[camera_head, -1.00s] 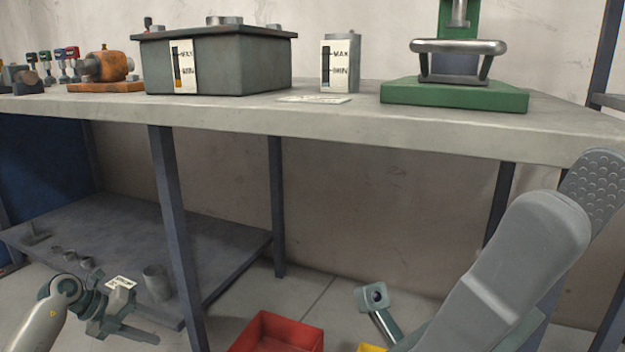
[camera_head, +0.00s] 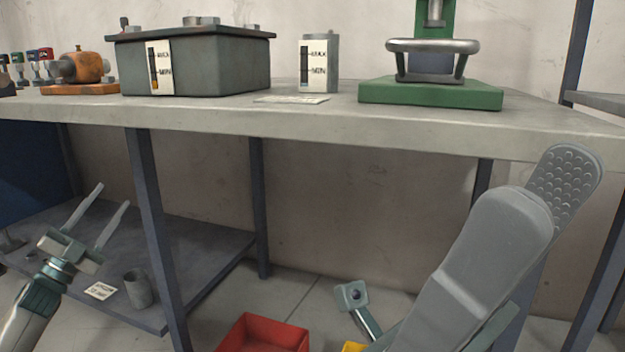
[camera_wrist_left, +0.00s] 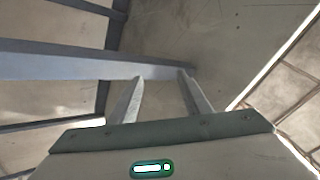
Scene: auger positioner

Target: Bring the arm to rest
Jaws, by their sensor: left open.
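My left gripper (camera_head: 113,195) is at the lower left of the head view, its two long grey fingers pointing up and spread apart. Nothing is between them. It appears in front of the low shelf (camera_head: 205,240) under the workbench. The left wrist view shows the same open, empty fingers (camera_wrist_left: 160,85), with a grey metal beam and a pale wall beyond.
A small cup (camera_head: 138,290) stands on the shelf. A red bin (camera_head: 262,335) is on the floor.

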